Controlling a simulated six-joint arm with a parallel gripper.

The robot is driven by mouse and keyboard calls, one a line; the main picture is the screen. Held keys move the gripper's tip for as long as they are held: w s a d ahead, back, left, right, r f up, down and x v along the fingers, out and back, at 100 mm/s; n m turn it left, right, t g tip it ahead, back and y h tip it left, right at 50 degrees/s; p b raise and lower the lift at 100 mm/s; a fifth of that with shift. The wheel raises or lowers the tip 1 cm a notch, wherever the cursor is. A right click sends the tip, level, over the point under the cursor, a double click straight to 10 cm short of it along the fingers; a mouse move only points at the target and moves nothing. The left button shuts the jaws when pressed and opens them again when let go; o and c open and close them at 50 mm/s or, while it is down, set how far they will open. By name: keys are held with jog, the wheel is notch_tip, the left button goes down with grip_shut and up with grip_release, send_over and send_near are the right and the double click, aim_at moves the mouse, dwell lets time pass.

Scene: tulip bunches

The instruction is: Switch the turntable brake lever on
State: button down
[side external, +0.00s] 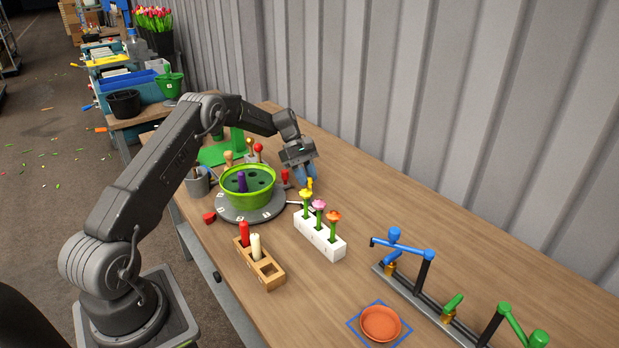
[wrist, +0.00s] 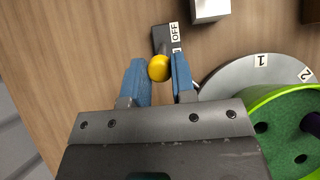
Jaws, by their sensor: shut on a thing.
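The brake lever has a round yellow knob (wrist: 159,68), which sits between the blue fingers of my gripper (wrist: 160,80) in the wrist view. My gripper is shut on this knob. The lever's dark base (wrist: 161,38) lies just beyond it, with a white OFF label (wrist: 174,32) by its far end. A second label nearer the knob is mostly hidden by a finger. The grey turntable (wrist: 225,78) lies right of the gripper. In the side view my gripper (side external: 305,172) points down behind the turntable (side external: 240,215); the lever is mostly hidden there.
A green bowl (side external: 262,194) with a purple peg stands on the turntable. A white block (side external: 325,245) with three flowers and a wooden candle holder (side external: 262,268) stand in front. A blue-and-green linkage (side external: 440,300) and an orange dish (side external: 380,323) lie right.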

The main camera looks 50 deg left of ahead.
jog(key=shift+a+h, duration=0.25)
jog(key=shift+h, duration=0.05)
jog(key=c, duration=0.9)
grip_release()
jog(key=shift+c, duration=0.2)
jog(key=v, duration=1.2)
